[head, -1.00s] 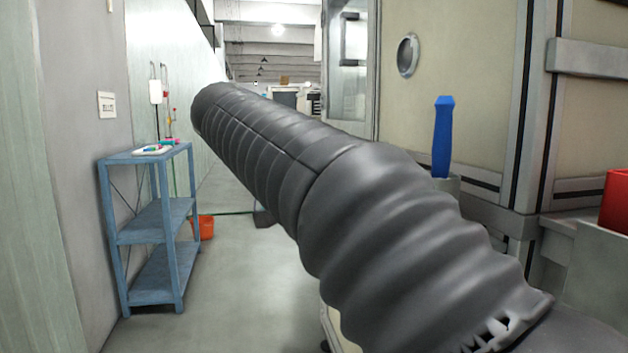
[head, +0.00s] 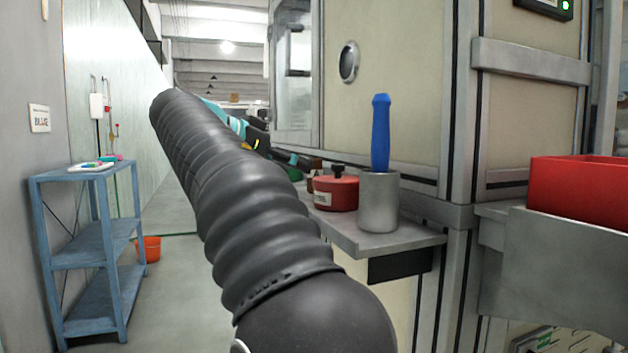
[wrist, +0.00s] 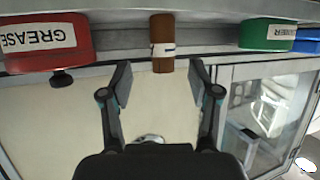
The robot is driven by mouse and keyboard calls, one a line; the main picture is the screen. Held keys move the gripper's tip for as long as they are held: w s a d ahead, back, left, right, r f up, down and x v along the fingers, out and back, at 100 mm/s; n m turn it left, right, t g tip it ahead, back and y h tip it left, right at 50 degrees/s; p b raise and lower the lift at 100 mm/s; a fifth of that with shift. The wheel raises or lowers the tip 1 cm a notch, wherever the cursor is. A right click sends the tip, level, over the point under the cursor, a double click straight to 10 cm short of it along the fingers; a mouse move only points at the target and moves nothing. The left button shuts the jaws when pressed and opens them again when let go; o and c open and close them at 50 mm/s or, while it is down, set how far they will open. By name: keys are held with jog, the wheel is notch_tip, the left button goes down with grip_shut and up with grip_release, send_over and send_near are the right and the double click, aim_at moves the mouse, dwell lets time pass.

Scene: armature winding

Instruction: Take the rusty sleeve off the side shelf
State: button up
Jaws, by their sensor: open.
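The rusty sleeve (wrist: 162,42) is a brown cylinder with a pale label band, at the top middle of the wrist view. In the head view a small part of it (head: 312,181) shows beside the red tin. It stands on the grey side shelf (head: 412,240). My gripper (wrist: 160,82) is open and empty, with its fingers apart to the left and right of the sleeve's near end. The sleeve lies just beyond the fingertips, and I see no contact. In the head view my arm hides part of the shelf.
A red grease tin (wrist: 45,42) and a green tin (wrist: 267,34) flank the sleeve, with a blue item (wrist: 307,42) farther right. A grey cup (head: 379,205) with a blue-handled tool (head: 381,130) stands on the shelf. A red bin (head: 580,195) is at right.

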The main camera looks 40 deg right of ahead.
aim_at(314, 171)
jog(key=shift+x, duration=3.15)
jog(key=shift+w+r, duration=0.15)
jog(key=shift+w, duration=0.05)
grip_shut()
